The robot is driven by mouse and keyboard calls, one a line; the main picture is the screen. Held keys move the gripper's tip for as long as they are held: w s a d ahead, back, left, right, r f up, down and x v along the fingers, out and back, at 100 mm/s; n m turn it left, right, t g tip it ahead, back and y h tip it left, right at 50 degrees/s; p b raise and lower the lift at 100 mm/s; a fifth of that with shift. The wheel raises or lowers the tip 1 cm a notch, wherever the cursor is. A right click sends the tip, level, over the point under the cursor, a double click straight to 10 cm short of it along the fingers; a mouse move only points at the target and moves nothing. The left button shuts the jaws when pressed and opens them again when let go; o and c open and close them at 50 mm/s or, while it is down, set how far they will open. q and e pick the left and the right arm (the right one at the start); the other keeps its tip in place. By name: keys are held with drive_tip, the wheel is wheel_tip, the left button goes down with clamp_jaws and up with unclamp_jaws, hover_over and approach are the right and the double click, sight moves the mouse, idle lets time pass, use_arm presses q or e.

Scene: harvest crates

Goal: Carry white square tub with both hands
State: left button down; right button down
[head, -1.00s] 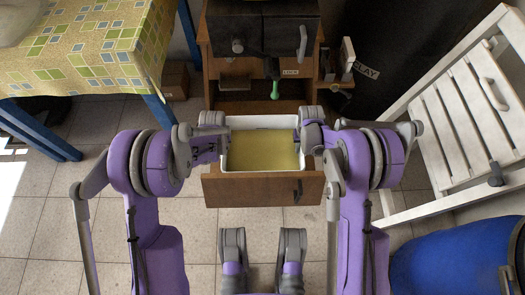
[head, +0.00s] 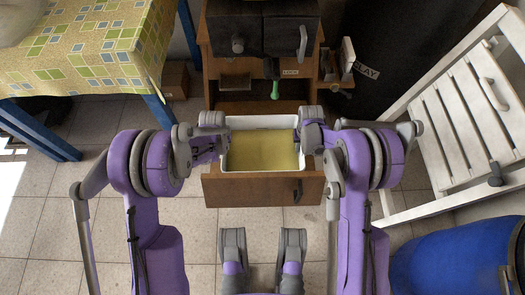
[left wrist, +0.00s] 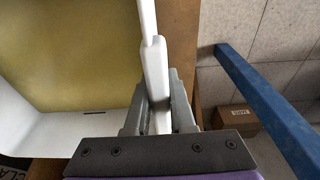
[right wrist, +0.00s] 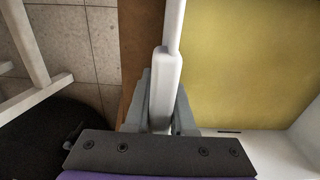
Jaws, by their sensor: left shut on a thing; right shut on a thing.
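The white square tub (head: 264,122) sits within the open wooden drawer (head: 250,192) in the head view. Its inside floor looks yellow-olive. My left gripper (head: 222,146) is at the tub's left side and my right gripper (head: 303,140) is at its right side. In the left wrist view, the left fingers (left wrist: 159,108) are shut on the tub's white rim (left wrist: 153,60). In the right wrist view, the right fingers (right wrist: 160,105) are shut on the opposite rim (right wrist: 168,70). The tub's underside is hidden, so I cannot tell whether it touches the drawer bottom.
A wooden cabinet (head: 225,103) with dark upper doors stands behind the drawer. A table with a patterned cloth (head: 85,50) is at the left. Tiled floor (head: 50,200) lies free at the left.

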use_arm(q)
drive_tip(key=shift+r, duration=0.2)
use_arm(e)
drive_tip(key=shift+r, duration=0.2)
